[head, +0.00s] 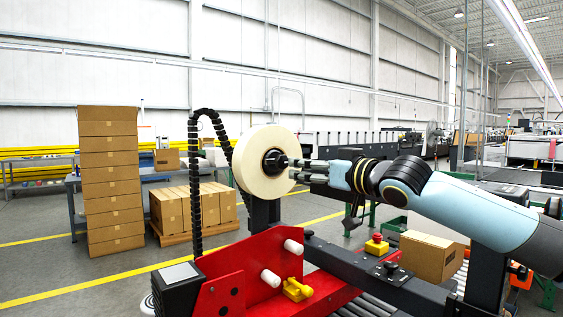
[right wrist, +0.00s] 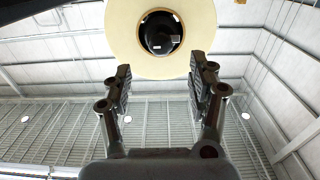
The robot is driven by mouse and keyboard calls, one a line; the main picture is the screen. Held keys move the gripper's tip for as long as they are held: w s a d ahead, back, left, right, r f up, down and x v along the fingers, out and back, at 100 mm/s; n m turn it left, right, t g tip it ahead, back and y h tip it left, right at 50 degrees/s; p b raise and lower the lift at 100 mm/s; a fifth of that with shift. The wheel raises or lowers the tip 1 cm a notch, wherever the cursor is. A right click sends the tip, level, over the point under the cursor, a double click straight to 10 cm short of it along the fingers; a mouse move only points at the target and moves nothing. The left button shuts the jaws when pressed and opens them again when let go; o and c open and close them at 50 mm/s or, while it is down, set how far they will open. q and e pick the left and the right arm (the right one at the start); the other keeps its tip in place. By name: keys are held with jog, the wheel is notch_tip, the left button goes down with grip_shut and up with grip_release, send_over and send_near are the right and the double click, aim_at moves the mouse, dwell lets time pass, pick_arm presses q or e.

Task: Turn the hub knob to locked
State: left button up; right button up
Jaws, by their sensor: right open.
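The hub knob (head: 274,162) is black and sits at the centre of a cream tape roll (head: 254,176) that stands upright on a dark post. In the right wrist view the knob (right wrist: 160,33) shows end-on, with small pale marks on its face, inside the roll (right wrist: 124,32). My right gripper (head: 297,168) points left at the knob from its right side. In the right wrist view its two fingers (right wrist: 160,80) are spread with nothing between them. The knob lies beyond the fingertips, roughly centred between them. I cannot tell the knob's setting. My left gripper is out of view.
Below the roll is a red machine frame (head: 245,275) with white rollers and a yellow part (head: 297,289). A black cable chain (head: 194,170) arches left of the roll. A red button (head: 377,242) and a carton (head: 427,256) lie below my right arm. Stacked cartons (head: 110,180) stand at left.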

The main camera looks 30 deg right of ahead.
aim_at(284, 163)
jog(key=w, duration=0.9)
jog(key=shift+a+p, duration=0.4)
jog(key=shift+s, duration=0.1)
jog(key=c, duration=1.2)
